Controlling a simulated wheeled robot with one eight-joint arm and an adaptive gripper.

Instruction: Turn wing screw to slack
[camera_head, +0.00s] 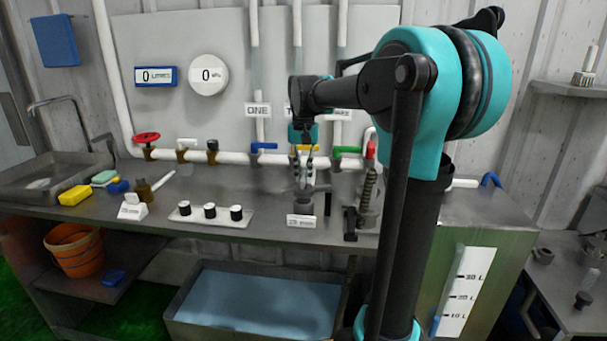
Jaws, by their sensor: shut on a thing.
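My gripper (304,176) points down over the worktop, right of the middle of the picture. Its fingers are closed around the top of a small grey fixture (304,200) standing on the worktop. The wing screw is too small and too covered by the fingers to make out clearly; it appears to be what the fingers hold at the top of this fixture. How far it is turned cannot be told. A white label (301,221) stands in front of the fixture.
A pipe with coloured valve handles, including a red wheel (146,138) and a blue lever (263,146), runs behind. A spring device (369,192) stands close on the right. A white plate with black knobs (210,216) lies left. A water tank (258,299) sits below.

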